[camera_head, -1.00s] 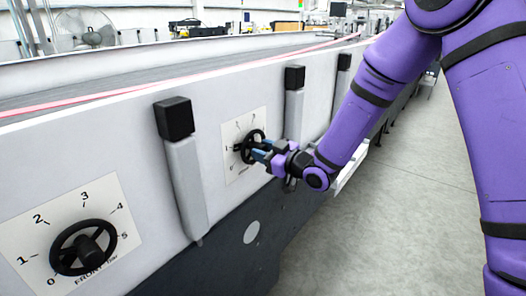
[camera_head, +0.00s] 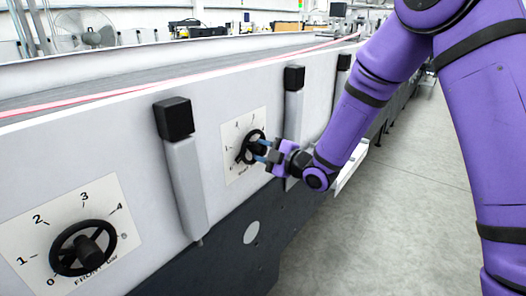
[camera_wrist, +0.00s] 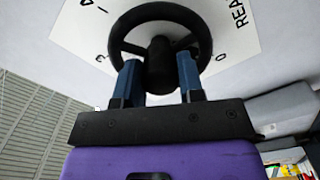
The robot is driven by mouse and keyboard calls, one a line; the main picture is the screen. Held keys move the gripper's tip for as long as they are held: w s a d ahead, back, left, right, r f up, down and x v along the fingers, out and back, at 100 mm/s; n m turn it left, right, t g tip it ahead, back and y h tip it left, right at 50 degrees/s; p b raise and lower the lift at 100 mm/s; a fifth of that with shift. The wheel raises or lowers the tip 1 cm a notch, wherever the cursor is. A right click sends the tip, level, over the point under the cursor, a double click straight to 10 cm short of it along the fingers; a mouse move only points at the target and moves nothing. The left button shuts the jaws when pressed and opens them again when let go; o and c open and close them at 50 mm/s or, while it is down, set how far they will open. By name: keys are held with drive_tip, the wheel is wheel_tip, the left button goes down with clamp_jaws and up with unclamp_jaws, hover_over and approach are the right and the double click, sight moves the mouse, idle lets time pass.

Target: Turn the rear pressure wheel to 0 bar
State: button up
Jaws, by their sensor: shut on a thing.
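The rear pressure wheel (camera_head: 246,151) is a black handwheel on a white numbered plate (camera_head: 231,132) on the machine's side. In the wrist view the wheel (camera_wrist: 205,38) shows close up, and its plate (camera_wrist: 243,28) carries the letters REA, a 0 and a 3. My gripper (camera_head: 263,150) is at the wheel from the right. In the wrist view my gripper (camera_wrist: 159,66) has its two blue fingers on either side of the hub, shut on the wheel. No clear pointer mark shows, so I cannot read the setting.
The front pressure wheel (camera_head: 82,248) sits on its own plate at the lower left. Grey posts with black caps (camera_head: 173,118) stand out from the machine's side, one on each side of the rear wheel. The floor (camera_head: 400,220) to the right is clear.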

drive_tip(key=shift+f+n, duration=0.1)
drive_tip(key=shift+n, duration=0.3)
drive_tip(key=o, duration=0.9)
drive_tip(key=v, duration=1)
drive_tip(key=shift+s+d, duration=0.3)
